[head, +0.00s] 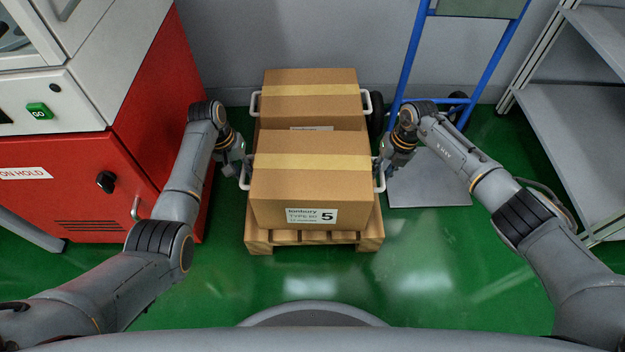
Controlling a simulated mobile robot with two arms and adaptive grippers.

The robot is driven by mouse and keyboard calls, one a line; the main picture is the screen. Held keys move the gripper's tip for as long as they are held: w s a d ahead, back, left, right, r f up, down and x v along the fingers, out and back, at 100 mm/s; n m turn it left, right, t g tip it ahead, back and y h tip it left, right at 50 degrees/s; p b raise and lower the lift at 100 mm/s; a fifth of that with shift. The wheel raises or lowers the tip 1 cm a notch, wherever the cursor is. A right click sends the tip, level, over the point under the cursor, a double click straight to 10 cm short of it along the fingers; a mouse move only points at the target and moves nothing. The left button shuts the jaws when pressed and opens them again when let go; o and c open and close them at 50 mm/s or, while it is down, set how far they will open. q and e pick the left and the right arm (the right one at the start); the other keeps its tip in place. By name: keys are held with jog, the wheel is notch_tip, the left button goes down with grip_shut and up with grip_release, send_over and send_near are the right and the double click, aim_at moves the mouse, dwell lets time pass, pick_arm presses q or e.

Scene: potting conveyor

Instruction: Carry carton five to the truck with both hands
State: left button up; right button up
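Carton five (312,192) is a brown box with a tan tape strip and a white label reading 5. It sits at the front of a wooden pallet (313,238) on the floor. Pale handles stick out from its left and right sides. My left gripper (244,170) is at the left handle and my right gripper (381,170) is at the right handle. The fingers are small and partly hidden, so I cannot tell whether they are shut. The truck (430,182), with a blue frame and grey plate, stands just right of the pallet.
A second carton (310,106) with handles stands behind carton five, close against it. A red and white machine (75,190) is on the left. Metal shelves (575,120) stand at the right. The green floor (400,270) in front of the pallet is clear.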

pick_arm(q)
jog(key=shift+c, duration=0.4)
pick_arm(e)
jog(key=shift+c, duration=0.4)
pick_arm(q)
grip_shut()
pick_arm(e)
grip_shut()
